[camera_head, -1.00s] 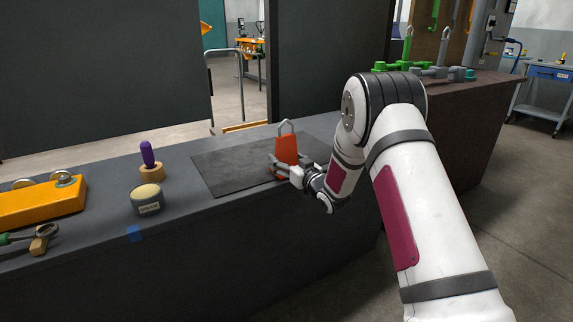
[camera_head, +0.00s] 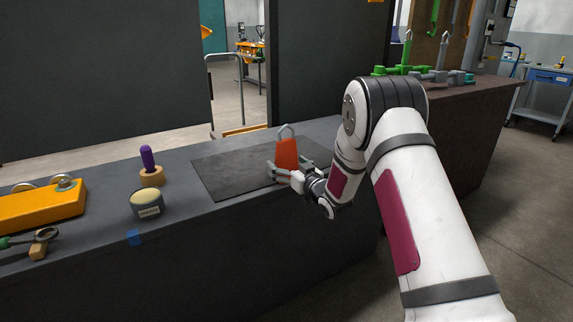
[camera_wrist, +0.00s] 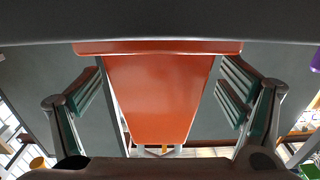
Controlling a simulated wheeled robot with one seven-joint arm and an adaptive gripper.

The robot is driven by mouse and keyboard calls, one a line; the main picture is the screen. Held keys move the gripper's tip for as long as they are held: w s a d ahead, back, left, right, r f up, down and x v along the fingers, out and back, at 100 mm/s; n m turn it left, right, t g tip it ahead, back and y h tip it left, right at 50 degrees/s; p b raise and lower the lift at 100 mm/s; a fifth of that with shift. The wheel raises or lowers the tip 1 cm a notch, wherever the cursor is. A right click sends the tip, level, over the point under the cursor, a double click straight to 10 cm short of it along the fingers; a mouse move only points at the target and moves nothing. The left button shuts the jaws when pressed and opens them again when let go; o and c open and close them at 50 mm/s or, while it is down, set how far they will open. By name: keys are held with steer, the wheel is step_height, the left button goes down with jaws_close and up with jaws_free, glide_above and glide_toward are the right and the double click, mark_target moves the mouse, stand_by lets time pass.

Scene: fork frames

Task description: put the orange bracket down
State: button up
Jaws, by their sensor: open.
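The orange bracket (camera_head: 287,153) with a grey hook-shaped loop on top stands upright on the dark mat (camera_head: 222,171) on the bench. My gripper (camera_head: 279,170) is open around the bracket's lower part. In the wrist view the bracket (camera_wrist: 155,95) fills the middle, between my two spread fingers, with a gap showing on each side. Its wider orange flange lies across the top of that view, against the grey surface. My fingers hide part of the bracket's base in the head view.
Green and grey parts (camera_head: 425,73) lie on the brown bench behind my arm. The mat's left part is clear.

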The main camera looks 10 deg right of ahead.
steer(key=p+v, duration=0.2)
steer(key=v, duration=0.9)
steer(key=shift+s, duration=0.2)
